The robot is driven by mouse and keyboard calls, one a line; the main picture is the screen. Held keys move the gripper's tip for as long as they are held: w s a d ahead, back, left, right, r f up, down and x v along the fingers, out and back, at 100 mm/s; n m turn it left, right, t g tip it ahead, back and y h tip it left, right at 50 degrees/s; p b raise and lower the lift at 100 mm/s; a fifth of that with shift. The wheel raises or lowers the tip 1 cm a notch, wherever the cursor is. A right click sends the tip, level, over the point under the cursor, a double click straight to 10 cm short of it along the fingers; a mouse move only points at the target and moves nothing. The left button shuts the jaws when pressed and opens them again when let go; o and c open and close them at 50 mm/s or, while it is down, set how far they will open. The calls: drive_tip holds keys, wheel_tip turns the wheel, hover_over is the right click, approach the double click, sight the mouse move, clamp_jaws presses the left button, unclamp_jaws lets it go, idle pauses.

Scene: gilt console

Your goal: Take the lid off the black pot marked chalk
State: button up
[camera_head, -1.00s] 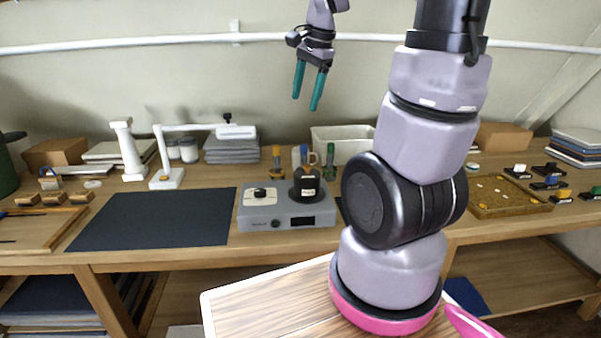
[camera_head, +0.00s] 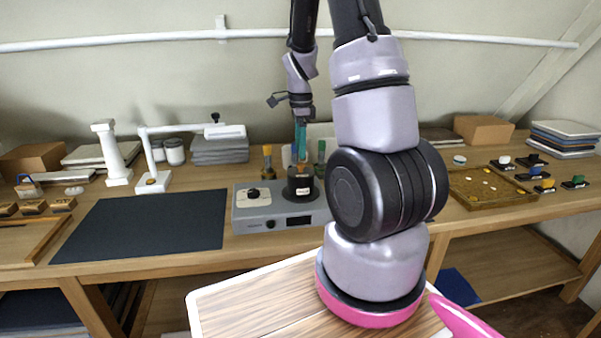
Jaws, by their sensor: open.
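The small black pot (camera_head: 299,188) with a pale label stands on the right part of a grey box (camera_head: 262,216) on the bench. Its lid (camera_head: 300,171) is on top and looks brownish; the label is too small to read. My gripper (camera_head: 301,157) points down just above the lid, its teal fingers seen nearly edge-on and overlapping. It is open, and nothing shows held in it. The fingertips partly cover the top of the lid, so I cannot tell whether they touch it.
Small upright tools (camera_head: 267,158) stand close behind the pot. A white stand (camera_head: 154,180) with a long arm is to the left, behind a dark mat (camera_head: 140,225). A shallow tray (camera_head: 485,190) lies right. My own arm hides the bench just right of the box.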

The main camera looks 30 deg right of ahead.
sight(301, 164)
wheel_tip(301, 164, down, 5)
drive_tip(key=shift+f, duration=0.1)
clamp_jaws()
idle(0.3)
